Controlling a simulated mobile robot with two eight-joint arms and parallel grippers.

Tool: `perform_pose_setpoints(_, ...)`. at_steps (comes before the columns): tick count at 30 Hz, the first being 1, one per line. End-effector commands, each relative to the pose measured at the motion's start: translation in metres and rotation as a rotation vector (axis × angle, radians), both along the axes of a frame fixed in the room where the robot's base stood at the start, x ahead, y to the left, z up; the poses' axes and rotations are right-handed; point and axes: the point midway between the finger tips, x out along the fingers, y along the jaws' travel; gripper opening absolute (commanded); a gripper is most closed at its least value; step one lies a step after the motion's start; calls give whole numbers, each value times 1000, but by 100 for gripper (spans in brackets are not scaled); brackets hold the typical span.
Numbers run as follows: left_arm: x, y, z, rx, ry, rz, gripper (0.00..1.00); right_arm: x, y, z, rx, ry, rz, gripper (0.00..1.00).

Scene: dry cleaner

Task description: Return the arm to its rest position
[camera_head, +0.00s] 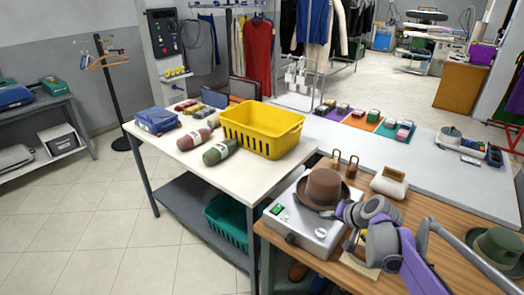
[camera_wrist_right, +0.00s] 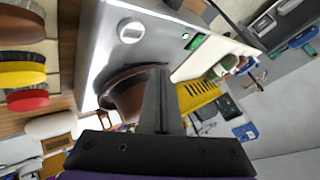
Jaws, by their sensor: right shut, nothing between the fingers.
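My right arm, purple and grey, reaches in from the lower right in the head view. The brown hat also shows in the wrist view (camera_wrist_right: 122,92), behind the fingers; I cannot tell how wide the gap is. The hat rests on a grey metal device (camera_head: 300,222) with a green switch. My left gripper is not in view.
A green hat (camera_head: 497,248) sits on the counter (camera_head: 440,265) at the right, near my arm. A yellow basket (camera_head: 262,130) is on the white table (camera_head: 180,150).

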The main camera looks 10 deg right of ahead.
Motion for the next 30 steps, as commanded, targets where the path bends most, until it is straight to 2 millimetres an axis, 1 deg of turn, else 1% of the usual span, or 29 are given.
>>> perform_pose_setpoints(2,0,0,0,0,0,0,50,-3,5,1,-6,5,7,0)
perform_pose_setpoints(4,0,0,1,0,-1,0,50,-11,18,1,-19,20,26,0)
perform_pose_setpoints(5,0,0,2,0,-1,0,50,-17,27,2,-30,30,40,0)
perform_pose_setpoints(7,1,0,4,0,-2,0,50,-37,52,2,-63,60,80,0)
perform_pose_setpoints(8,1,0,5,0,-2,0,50,-48,64,2,-80,76,101,0)
perform_pose_setpoints(9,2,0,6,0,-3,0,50,-65,80,0,-110,97,131,0)
perform_pose_setpoints(11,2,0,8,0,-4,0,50,-93,103,-3,-157,130,176,0)
perform_pose_setpoints(12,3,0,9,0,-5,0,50,-112,116,-6,-191,150,207,0)
perform_pose_setpoints(14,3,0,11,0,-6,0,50,-140,133,-11,-241,178,250,0)
perform_pose_setpoints(15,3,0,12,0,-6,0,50,-158,141,-16,-276,193,277,0)
perform_pose_setpoints(18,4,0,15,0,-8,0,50,-198,156,-28,-357,223,333,0)
perform_pose_setpoints(21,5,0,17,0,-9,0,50,-228,162,-39,-424,240,375,0)
perform_pose_setpoints(24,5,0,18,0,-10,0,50,-246,164,-47,-469,249,401,0)
perform_pose_setpoints(25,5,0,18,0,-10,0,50,-249,164,-48,-479,252,405,0)
perform_pose_setpoints(27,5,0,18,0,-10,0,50,-254,164,-51,-492,253,411,0)
perform_pose_setpoints(30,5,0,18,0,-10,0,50,-256,164,-52,-498,254,413,0)
